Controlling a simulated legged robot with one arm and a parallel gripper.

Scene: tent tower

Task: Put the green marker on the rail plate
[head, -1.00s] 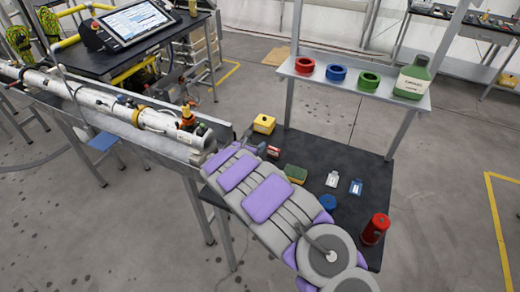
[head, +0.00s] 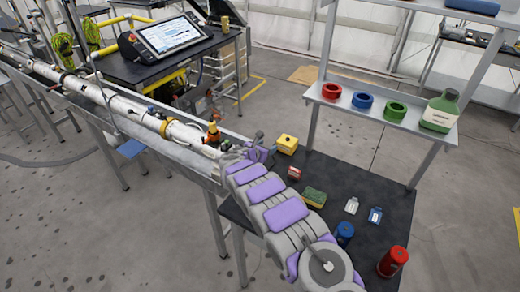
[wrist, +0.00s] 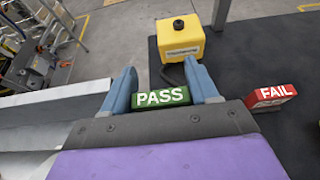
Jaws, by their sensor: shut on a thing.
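The green marker (wrist: 162,97), a small block lettered PASS, sits between the two blue-grey fingertips of my gripper (wrist: 163,93) in the wrist view. My gripper is shut on it. In the head view my gripper (head: 258,147) is at the far left end of the dark table, by the end of the metal rail; the marker cannot be made out there. A pale metal surface (wrist: 50,110), seemingly part of the rail, lies left of the gripper in the wrist view. I cannot tell which part is the rail plate.
A red FAIL block (wrist: 271,96) lies right of the gripper, and a yellow box (wrist: 181,40) stands beyond it. A white pipe (head: 120,108) with fittings runs along the rail. The dark table (head: 345,180) also holds a sponge (head: 314,197) and a red can (head: 392,262).

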